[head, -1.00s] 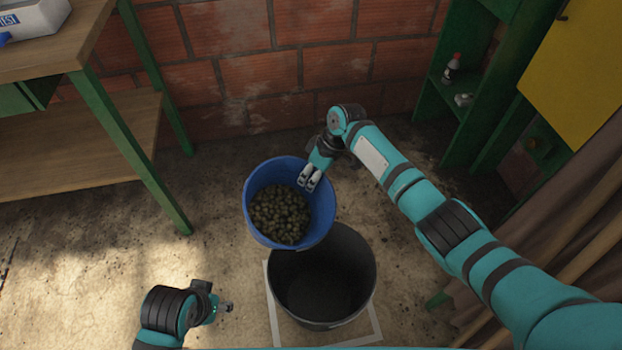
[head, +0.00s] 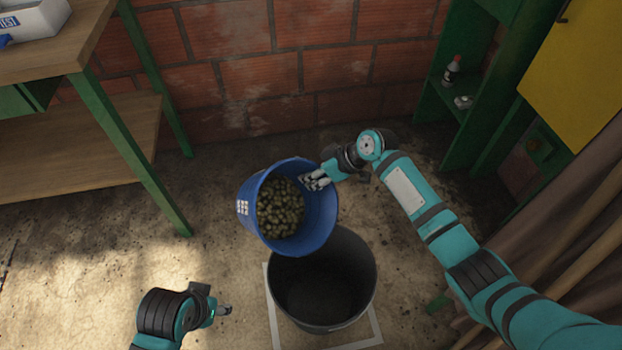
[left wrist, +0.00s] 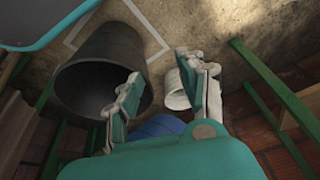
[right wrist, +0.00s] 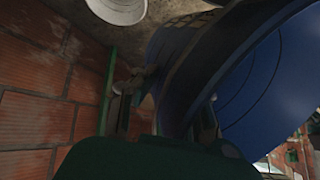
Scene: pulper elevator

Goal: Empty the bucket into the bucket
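The blue bucket (head: 316,218) hangs above the floor, tilted to the right, with brown-green beans (head: 280,208) inside. My right gripper (head: 314,181) is shut on its rim at the upper right. In the right wrist view the bucket's blue wall (right wrist: 265,85) fills much of the picture. The black bucket (head: 322,285) stands upright on the floor, just below and in front of the blue one, and its visible inside looks empty. It also shows in the left wrist view (left wrist: 85,75). My left gripper (head: 222,310) is open and empty, left of the black bucket.
A white frame line (head: 274,318) on the floor surrounds the black bucket. A wooden table with green legs (head: 130,150) stands left, a green shelf (head: 450,110) right, a brick wall (head: 240,85) behind. A small white container (left wrist: 177,90) shows in the left wrist view.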

